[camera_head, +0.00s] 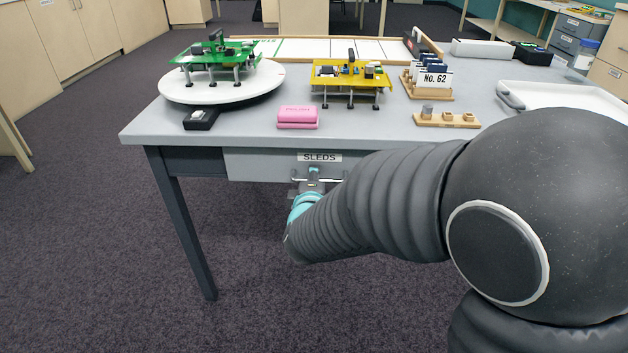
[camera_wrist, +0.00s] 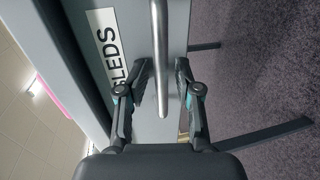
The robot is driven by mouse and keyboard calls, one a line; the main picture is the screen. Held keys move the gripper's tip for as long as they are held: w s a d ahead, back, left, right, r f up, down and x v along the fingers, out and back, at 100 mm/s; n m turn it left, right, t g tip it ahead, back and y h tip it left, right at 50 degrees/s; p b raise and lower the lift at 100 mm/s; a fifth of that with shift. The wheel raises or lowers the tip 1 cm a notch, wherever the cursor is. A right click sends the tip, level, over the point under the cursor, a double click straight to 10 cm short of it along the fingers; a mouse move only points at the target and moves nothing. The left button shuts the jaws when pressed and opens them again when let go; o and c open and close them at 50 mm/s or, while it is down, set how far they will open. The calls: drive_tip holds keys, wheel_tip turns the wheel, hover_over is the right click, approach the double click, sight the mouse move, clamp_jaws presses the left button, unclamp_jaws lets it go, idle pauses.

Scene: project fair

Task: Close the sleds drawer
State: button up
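The sleds drawer (camera_head: 262,163) is a grey front with a SLEDS label under the tabletop in the head view. Its front sits close under the table edge; I cannot tell if it stands out slightly. Its metal bar handle (camera_wrist: 159,45) runs between my fingers in the wrist view, and the drawer front (camera_wrist: 178,25) lies behind it. My gripper (camera_wrist: 164,68) is open, one finger on each side of the bar, with gaps visible. In the head view my gripper (camera_head: 313,185) is at the handle below the label, partly hidden by my arm.
The grey table (camera_head: 240,125) carries a white turntable (camera_head: 220,94) with a green board, a yellow board (camera_head: 350,75), a pink block (camera_head: 298,117), a card rack (camera_head: 428,88) and a white tray (camera_head: 555,96). Carpet is clear left of the table leg (camera_head: 183,220).

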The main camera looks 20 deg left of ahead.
drive_tip(key=shift+s, duration=0.1)
drive_tip(key=v, duration=1.2)
idle(0.4)
